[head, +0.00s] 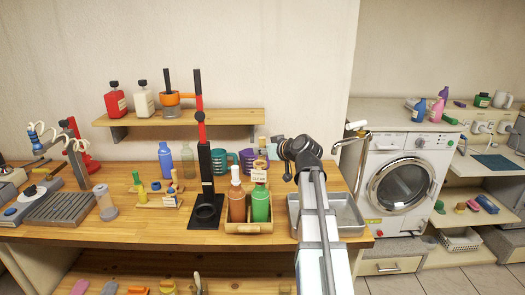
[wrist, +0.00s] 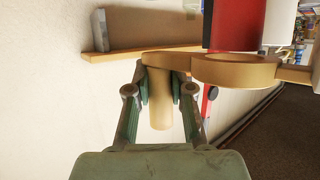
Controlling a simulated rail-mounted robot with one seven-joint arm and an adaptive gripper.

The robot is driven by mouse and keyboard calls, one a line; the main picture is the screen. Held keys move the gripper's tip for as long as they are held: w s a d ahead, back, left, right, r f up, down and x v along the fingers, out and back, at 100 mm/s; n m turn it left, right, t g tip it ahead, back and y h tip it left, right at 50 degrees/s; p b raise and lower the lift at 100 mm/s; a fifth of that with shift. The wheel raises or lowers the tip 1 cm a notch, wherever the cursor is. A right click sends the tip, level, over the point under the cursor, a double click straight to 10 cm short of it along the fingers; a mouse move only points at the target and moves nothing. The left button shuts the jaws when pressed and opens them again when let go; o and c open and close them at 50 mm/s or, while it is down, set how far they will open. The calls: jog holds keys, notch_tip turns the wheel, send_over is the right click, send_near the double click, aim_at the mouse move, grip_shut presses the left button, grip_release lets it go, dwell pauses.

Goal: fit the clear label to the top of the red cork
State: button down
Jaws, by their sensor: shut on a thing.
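In the wrist view my gripper (wrist: 166,88) is shut on a tan peg-like piece (wrist: 161,112), with one finger on each side. A tan ring (wrist: 235,70) appears to join it; I cannot tell what the whole piece is. In the head view my gripper (head: 287,154) is up right of the bottles, and its hold is too small to make out. A white label (head: 259,176) with dark lettering sits at the neck of the green bottle (head: 260,206). I cannot pick out a red cork with certainty.
A brown bottle (head: 237,206) shares a wooden caddy (head: 248,228) with the green bottle. A black and red stand (head: 204,160) rises to its left. A metal tray (head: 346,222) lies right. A wall shelf (head: 190,117) is behind; it also shows in the wrist view (wrist: 110,53).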

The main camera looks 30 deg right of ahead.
jog(key=shift+f+b, duration=2.4)
jog(key=shift+f, duration=0.6)
jog(key=c, duration=0.9)
grip_release()
jog(key=shift+c, duration=0.2)
jog(key=v, duration=1.2)
jog(key=shift+r, duration=0.1)
